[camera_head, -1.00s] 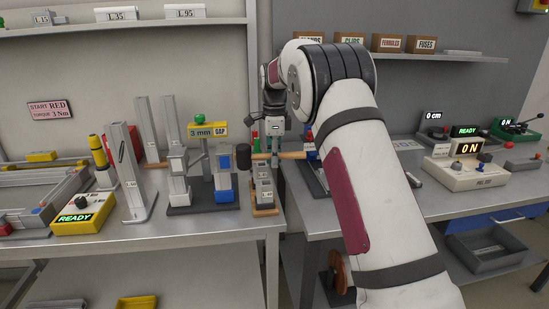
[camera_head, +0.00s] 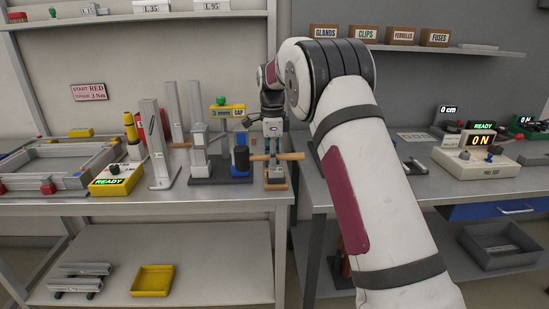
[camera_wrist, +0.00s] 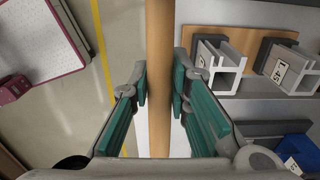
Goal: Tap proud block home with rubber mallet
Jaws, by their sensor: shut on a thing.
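My gripper (camera_head: 272,156) is shut on the wooden handle (camera_wrist: 159,40) of the mallet, above the bench's right end. The handle lies roughly level across the head view. The mallet's dark head (camera_head: 240,158) is at its left end, in front of a blue part of a small tower. I cannot tell whether the head touches the tower. A similar grey tower (camera_head: 200,152) stands left of it on the dark base (camera_head: 207,181). The yellow "3 mm GAP" sign (camera_head: 222,112) stands behind them. Which block sits proud is not clear.
Below my gripper a wooden board (camera_wrist: 200,33) holds grey labelled profiles (camera_wrist: 292,70). Tall grey uprights (camera_head: 157,145) and a yellow READY box (camera_head: 117,179) stand left. A narrow gap separates this bench from the right bench (camera_head: 400,192).

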